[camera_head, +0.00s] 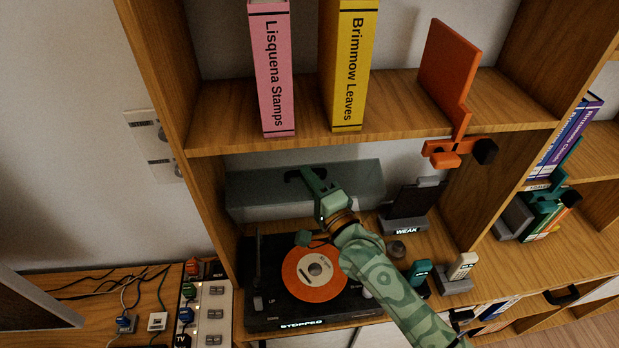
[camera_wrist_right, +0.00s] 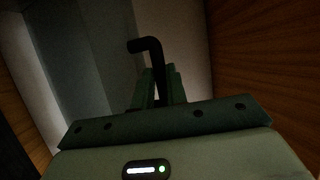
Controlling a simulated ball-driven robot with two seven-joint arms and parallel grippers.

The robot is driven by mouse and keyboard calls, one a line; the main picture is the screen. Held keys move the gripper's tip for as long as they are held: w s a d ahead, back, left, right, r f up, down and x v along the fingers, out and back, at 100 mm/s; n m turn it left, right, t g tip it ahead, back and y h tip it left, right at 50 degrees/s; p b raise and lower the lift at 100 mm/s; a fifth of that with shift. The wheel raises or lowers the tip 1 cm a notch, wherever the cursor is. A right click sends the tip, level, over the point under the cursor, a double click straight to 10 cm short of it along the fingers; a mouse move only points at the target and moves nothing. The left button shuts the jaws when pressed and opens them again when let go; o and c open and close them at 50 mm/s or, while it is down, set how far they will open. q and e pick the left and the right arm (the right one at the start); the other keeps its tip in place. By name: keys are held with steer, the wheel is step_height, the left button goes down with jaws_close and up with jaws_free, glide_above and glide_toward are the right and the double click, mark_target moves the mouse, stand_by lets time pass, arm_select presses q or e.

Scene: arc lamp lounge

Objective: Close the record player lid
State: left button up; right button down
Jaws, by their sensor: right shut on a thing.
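My right gripper (camera_head: 311,178) reaches up from the lower right and is shut on the lid's black handle (camera_head: 291,176). In the right wrist view the bent handle (camera_wrist_right: 152,46) sticks out from between the green fingers (camera_wrist_right: 160,85). My right arm covers part of the deck. My left gripper is out of view.
The upper shelf (camera_head: 220,115) holds a pink book (camera_head: 272,70), a yellow book (camera_head: 350,65) and an orange bracket (camera_head: 450,70). A switch panel (camera_head: 205,310) is at left.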

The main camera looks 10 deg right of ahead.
arm_select(q)
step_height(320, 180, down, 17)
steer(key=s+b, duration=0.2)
steer(key=b, duration=1.4)
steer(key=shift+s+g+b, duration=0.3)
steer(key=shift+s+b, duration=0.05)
steer(key=shift+b, duration=0.05)
arm_select(e)
steer(key=s+f+n+t+y, duration=0.2)
steer(key=s+f, duration=0.2)
steer(key=s, duration=0.3)
steer(key=s+f+n+t+y, duration=0.2)
steer(key=s+f, duration=0.3)
steer(key=s, duration=0.3)
steer(key=shift+n+y, duration=0.3)
steer(key=shift+y, duration=0.3)
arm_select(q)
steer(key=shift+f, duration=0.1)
arm_select(e)
steer(key=c, duration=1.7)
jaws_free()
steer(key=shift+s+f, duration=0.1)
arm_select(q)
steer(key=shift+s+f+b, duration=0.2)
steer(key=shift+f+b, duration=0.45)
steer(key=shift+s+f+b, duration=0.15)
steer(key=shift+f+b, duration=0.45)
arm_select(e)
steer(key=v, duration=1.6)
steer(key=shift+f, duration=0.25)
